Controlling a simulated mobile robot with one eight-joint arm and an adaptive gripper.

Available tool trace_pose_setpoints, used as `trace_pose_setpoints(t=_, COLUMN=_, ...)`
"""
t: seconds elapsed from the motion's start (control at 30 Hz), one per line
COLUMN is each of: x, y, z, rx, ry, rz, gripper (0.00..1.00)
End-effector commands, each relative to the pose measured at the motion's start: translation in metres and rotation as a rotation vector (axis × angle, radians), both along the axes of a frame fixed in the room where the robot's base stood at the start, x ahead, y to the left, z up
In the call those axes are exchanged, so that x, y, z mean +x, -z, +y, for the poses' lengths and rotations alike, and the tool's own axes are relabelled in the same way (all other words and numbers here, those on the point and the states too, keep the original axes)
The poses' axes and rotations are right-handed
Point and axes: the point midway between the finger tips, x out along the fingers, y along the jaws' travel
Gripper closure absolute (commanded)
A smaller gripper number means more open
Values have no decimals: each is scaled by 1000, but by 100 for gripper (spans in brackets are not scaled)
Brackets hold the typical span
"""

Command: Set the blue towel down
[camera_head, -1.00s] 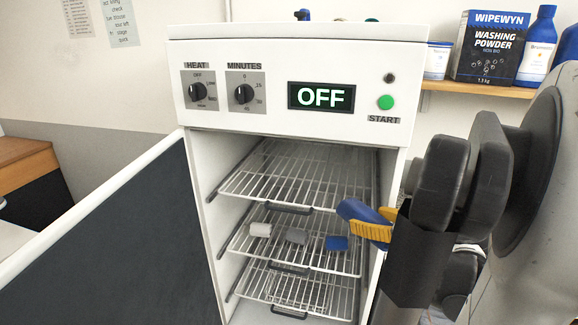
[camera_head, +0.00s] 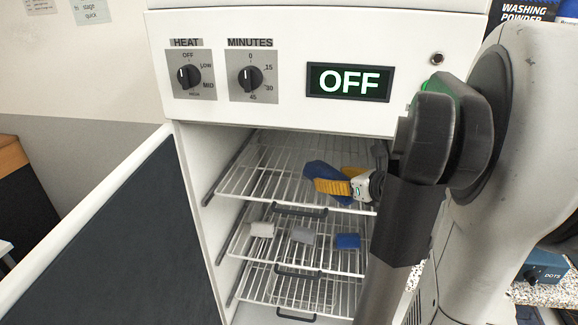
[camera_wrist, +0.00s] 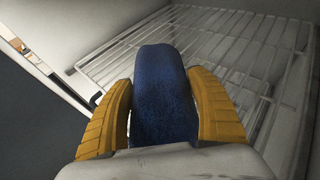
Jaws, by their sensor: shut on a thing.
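A rolled dark blue towel (camera_head: 320,172) is held between the yellow fingers of my gripper (camera_head: 340,187). In the wrist view the towel (camera_wrist: 162,95) stands up between both fingers (camera_wrist: 160,115), which are shut on it. In the head view my gripper and towel are inside the open cabinet, in front of or over the top wire rack (camera_head: 262,165). I cannot tell whether the towel touches the rack. The wrist view shows the bare rack wires (camera_wrist: 225,50) beyond the towel.
The middle rack below carries a white roll (camera_head: 262,230), a grey roll (camera_head: 302,235) and a blue roll (camera_head: 347,241). The cabinet door (camera_head: 110,235) stands open at the left. The control panel (camera_head: 290,72) reads OFF. The top rack looks empty.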

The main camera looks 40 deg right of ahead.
Motion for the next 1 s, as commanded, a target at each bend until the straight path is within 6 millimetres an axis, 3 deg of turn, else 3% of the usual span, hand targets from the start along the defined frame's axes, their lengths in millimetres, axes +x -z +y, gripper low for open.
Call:
trace_pose_setpoints(t=0.2, x=66, y=3, z=-4, rx=0, ry=-5, rz=-1, gripper=67)
trace_pose_setpoints(t=0.4, x=105, y=2, z=-8, rx=0, ry=-2, rz=-1, gripper=67)
trace_pose_setpoints(t=0.57, x=114, y=3, z=-9, rx=0, ry=1, rz=0, gripper=67)
trace_pose_setpoints(t=0.8, x=113, y=36, z=-9, rx=1, ry=1, rz=0, gripper=67)
trace_pose_setpoints(t=1.0, x=113, y=35, z=-9, rx=1, ry=1, rz=0, gripper=67)
